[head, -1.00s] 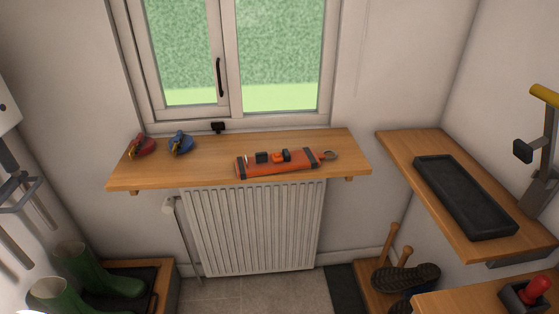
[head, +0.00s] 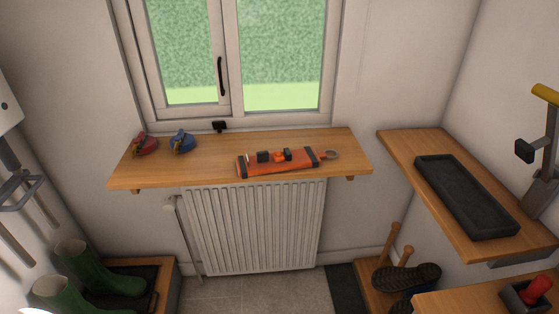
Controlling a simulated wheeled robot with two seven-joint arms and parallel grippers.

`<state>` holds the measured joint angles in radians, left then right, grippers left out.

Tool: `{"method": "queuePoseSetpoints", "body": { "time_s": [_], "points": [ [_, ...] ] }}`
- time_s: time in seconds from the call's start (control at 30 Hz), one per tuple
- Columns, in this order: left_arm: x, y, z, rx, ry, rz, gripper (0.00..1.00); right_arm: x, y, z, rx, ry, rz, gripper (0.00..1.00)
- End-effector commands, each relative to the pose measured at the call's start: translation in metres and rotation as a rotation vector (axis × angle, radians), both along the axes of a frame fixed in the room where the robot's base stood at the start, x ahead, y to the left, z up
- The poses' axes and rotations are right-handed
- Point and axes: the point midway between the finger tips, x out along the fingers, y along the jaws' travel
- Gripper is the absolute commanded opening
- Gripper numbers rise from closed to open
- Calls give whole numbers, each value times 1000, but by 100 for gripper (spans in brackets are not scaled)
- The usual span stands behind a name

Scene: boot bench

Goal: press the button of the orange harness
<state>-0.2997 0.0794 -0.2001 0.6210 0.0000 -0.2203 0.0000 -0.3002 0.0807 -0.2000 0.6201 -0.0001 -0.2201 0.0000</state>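The orange harness (head: 300,165) lies on the wooden shelf below the window, right of the shelf's middle. It is a flat orange piece with a dark band near each end and a ring (head: 333,154) at its right end. On its top are two dark blocks with a small orange-red part (head: 279,157) between them, which looks like the button. It is too small to tell whether it is pressed. Nothing touches the harness. Neither of my grippers can be made out in view.
A red item (head: 145,146) and a blue item (head: 182,143) lie at the left of the wooden shelf (head: 215,170). A radiator (head: 255,228) is below. A black tray (head: 465,195) lies on the right shelf. Green boots (head: 85,265) stand lower left. The floor before the radiator is clear.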

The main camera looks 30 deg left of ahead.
Motion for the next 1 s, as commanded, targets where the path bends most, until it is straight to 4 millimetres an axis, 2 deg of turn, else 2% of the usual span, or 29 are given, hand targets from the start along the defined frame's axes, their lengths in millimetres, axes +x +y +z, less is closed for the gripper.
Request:
{"method": "queuePoseSetpoints", "body": {
  "time_s": [0.03, 0.07, 0.4, 1.0],
  "points": [
    [0, 0, 0, 0, 0, 0, 62, 0, 0, 0, 0, 0, 0, 36],
    [0, 0, 0, 0, 0, 0, 57, 0, 0, 0, 0, 0, 0, 36],
    [0, 0, 0, 0, 0, 0, 2, 0, 0, 0, 0, 0, 0, 36],
    [-1, 0, 0, 0, 1, 0, 0, 0, 0, 0, 0, 0, 0, 36]
  ]
}}
